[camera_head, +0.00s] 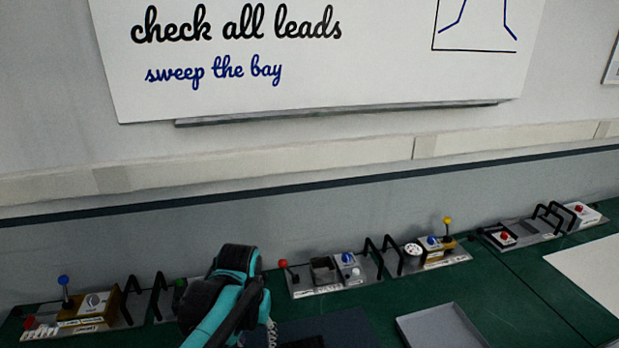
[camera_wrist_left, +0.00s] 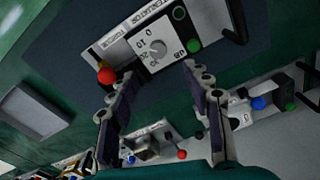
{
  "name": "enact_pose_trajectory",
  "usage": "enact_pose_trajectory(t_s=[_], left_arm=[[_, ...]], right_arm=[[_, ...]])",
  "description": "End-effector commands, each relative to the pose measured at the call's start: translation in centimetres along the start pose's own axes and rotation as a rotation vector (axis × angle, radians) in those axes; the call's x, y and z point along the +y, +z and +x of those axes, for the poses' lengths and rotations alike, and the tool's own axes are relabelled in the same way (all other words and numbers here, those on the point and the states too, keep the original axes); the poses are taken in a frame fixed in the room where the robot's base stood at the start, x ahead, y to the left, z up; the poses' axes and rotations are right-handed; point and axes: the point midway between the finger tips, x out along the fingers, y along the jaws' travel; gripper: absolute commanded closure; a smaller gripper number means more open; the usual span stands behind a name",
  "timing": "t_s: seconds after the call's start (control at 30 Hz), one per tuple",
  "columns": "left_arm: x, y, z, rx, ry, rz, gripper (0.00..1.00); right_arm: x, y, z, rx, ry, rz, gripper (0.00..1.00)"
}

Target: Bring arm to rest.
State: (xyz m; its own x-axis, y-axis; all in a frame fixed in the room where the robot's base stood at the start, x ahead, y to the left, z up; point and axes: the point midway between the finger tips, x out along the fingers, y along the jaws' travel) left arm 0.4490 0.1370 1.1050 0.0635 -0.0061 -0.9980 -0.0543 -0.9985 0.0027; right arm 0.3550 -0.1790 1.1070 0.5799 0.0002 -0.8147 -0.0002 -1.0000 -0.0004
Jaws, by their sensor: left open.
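My left arm (camera_head: 225,295), teal and black, comes in at the bottom of the head view, left of centre, over the green bench. It hides part of the panel row behind it. In the left wrist view my left gripper (camera_wrist_left: 158,72) is open, its two fingers apart with nothing between them. Beyond the fingertips is an attenuator unit (camera_wrist_left: 157,45) with a numbered dial, a red ball knob (camera_wrist_left: 106,76) and a green button (camera_wrist_left: 194,46). I cannot tell how far the fingers are from it. My right gripper is not in view.
Along the back of the bench stand panels with levers and black handles: a blue-knobbed lever (camera_head: 64,281), a red-knobbed lever (camera_head: 283,264) and a yellow-knobbed lever (camera_head: 447,221). A grey tray (camera_head: 440,328) lies at the front. The green bench right of it (camera_head: 510,290) is clear.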

Motion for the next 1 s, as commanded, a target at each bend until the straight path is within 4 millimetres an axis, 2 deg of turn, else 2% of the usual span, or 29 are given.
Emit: enact_pose_trajectory(t_s=[0.2, 0.43, 0.63, 1.0], left_arm=[[-1.8, 4.9, 1.8, 0.223, 0.0, -0.023, 0.51], [-3.1, 8.7, 4.4, 0.451, -0.012, -0.044, 0.51], [-3.5, 9.9, 5.6, 0.545, -0.02, -0.05, 0.51], [-3.6, 10.0, 5.6, 0.556, -0.021, -0.051, 0.51]], right_arm=[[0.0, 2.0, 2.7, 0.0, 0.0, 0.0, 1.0], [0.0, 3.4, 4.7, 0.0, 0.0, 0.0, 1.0], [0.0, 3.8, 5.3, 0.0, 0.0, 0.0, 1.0], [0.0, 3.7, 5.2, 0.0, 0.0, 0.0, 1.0]])
